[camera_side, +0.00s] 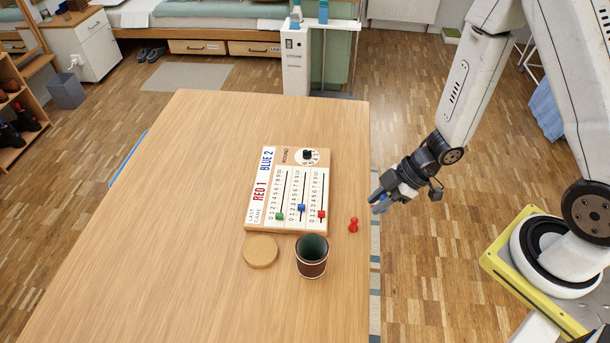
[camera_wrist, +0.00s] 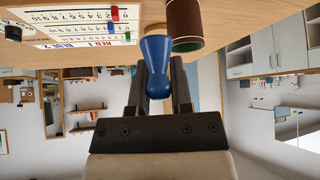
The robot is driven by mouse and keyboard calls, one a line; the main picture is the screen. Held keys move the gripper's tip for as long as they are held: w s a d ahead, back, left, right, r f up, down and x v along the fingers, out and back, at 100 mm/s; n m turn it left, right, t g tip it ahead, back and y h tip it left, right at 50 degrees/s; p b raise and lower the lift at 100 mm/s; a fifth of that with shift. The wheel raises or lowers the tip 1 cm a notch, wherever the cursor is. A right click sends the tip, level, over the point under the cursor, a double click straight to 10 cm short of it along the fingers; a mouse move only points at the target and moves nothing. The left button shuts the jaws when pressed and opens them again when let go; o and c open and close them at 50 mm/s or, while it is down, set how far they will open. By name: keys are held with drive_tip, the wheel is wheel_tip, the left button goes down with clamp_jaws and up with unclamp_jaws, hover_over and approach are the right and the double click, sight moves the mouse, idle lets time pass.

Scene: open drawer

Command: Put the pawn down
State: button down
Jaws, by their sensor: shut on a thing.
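A blue pawn (camera_wrist: 156,66) is between the fingers of my gripper (camera_wrist: 158,88) in the wrist view, and the gripper is shut on it. In the side view my gripper (camera_side: 379,204) is at the table's right edge, with a blue bit at its fingertips. The gap between the pawn and the table is hard to judge. A red pawn (camera_side: 353,225) stands on the table (camera_side: 180,230), just left of my gripper and right of the score board.
The score board (camera_side: 262,215) with green, blue and red sliders and a dial (camera_side: 307,156) lies mid-table. A dark cup (camera_side: 311,262) stands below it, beside a round cork coaster (camera_side: 261,252). The table's left part is bare.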

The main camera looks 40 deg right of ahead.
drive_tip(key=w+a+r+n+g, duration=0.1)
drive_tip(key=a+n+g, duration=0.1)
drive_tip(key=a, duration=1.5)
drive_tip(key=shift+a+r+n+y, duration=0.2)
drive_tip(key=shift+r+n+y, duration=0.2)
drive_tip(key=shift+n, duration=0.5)
drive_tip(key=shift+w+f, duration=0.1)
drive_tip(key=shift+w, duration=0.05)
hover_over(246, 256)
drive_tip(key=d, duration=0.3)
drive_tip(key=f, duration=0.6)
drive_tip(key=s+f, duration=0.1)
drive_tip(key=f, duration=0.2)
drive_tip(key=shift+a+f, duration=0.15)
drive_tip(key=shift+w, duration=0.1)
drive_tip(key=shift+w+a+f, duration=0.1)
drive_tip(key=shift+w+f, duration=0.05)
drive_tip(key=shift+f, duration=1.65)
